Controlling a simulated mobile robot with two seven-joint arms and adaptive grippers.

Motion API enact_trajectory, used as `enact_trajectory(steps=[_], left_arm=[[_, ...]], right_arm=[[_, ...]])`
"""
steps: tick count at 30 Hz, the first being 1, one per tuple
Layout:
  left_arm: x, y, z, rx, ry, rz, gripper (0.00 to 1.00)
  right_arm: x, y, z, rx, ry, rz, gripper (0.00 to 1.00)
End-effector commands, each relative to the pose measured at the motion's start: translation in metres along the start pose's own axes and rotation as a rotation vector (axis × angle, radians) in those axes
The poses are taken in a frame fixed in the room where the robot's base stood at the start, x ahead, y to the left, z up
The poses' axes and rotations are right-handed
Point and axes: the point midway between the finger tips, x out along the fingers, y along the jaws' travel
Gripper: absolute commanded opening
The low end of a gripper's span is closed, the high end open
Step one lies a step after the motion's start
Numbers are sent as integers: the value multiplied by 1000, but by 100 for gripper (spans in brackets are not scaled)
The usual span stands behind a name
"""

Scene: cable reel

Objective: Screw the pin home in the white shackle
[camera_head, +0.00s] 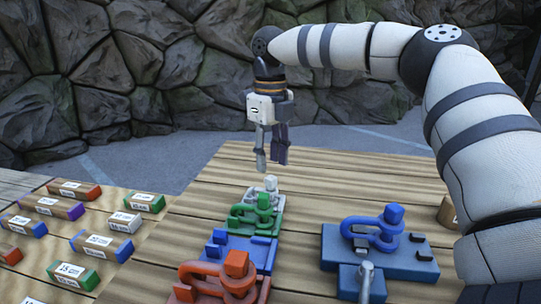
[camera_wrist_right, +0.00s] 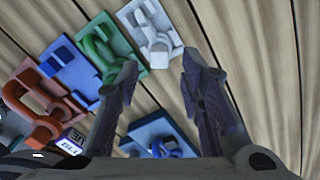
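The white shackle (camera_head: 270,185) stands on its pale base at the far end of a row on the wooden table, behind the green shackle (camera_head: 257,212). In the right wrist view the white shackle (camera_wrist_right: 158,45) lies at the top, just beyond my fingertips; its pin is too small to tell apart clearly. My right gripper (camera_head: 271,158) points down above the far end of the row, apart from the white shackle. Its fingers are spread with nothing between them, as the right wrist view also shows (camera_wrist_right: 160,65). My left gripper is out of view.
Nearer in the row are a bare blue plate (camera_head: 238,251) and a red shackle (camera_head: 215,278). A larger blue shackle (camera_head: 372,230) sits on a blue base to the right. Several labelled blocks (camera_head: 98,245) lie at the left. Table boards (camera_head: 350,175) at the back right are clear.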

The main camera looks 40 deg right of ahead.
Motion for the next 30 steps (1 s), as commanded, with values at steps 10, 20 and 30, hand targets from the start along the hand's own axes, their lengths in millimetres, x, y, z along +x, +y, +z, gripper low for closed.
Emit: enact_trajectory(steps=[10, 20, 30], left_arm=[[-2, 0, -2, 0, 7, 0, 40], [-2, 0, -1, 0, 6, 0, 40], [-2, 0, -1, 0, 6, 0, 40]], right_arm=[[24, 0, -1, 3, 0, 0, 35], [46, 0, -2, 2, 1, 0, 35], [47, 0, -2, 3, 0, 0, 12]])
